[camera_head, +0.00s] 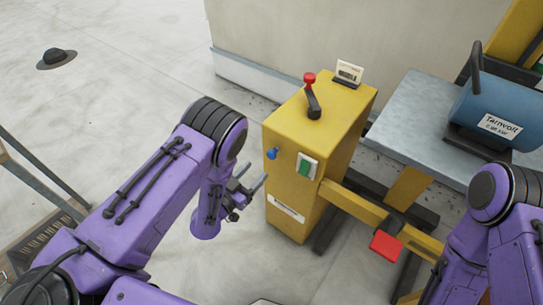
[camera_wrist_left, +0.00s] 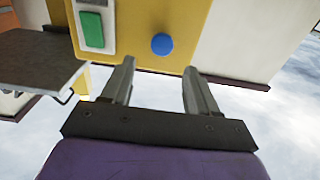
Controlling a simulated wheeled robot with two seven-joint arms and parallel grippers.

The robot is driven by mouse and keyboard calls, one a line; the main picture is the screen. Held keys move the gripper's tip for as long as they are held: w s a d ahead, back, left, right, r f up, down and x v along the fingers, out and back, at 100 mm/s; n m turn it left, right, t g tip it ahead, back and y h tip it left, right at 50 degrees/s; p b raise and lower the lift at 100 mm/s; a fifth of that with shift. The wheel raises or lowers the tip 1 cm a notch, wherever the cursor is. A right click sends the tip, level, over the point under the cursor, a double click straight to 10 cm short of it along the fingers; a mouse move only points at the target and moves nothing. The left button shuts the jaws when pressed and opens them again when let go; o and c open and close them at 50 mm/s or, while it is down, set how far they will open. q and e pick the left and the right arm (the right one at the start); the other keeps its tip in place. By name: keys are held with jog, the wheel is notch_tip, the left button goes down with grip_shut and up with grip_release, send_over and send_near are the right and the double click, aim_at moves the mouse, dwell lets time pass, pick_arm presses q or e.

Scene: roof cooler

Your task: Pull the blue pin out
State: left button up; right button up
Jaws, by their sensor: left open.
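The blue pin (camera_head: 272,153) has a round knob and sticks out of the front face of the yellow box (camera_head: 300,204), near its left edge. In the left wrist view the pin (camera_wrist_left: 162,44) is a round blue knob, ahead of the fingertips and between their lines. My left gripper (camera_head: 251,184) is open and empty, in front of the box and a little below the pin. In the left wrist view its two fingers (camera_wrist_left: 158,75) stand apart with a gap between them and the knob. My right gripper is not in view; only the right arm shows.
A green button (camera_head: 306,166) sits on the box right of the pin. A lever with a red knob (camera_head: 310,78) and a small gauge (camera_head: 348,74) are on top. A red pedal (camera_head: 386,246) sits low at right. A blue motor (camera_head: 497,112) stands on a grey table (camera_head: 425,108).

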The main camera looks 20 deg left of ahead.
aim_at(270, 156)
pick_arm(q)
jog(key=p+x, duration=0.1)
jog(key=x, duration=0.8)
jog(key=shift+w, duration=0.4)
grip_shut()
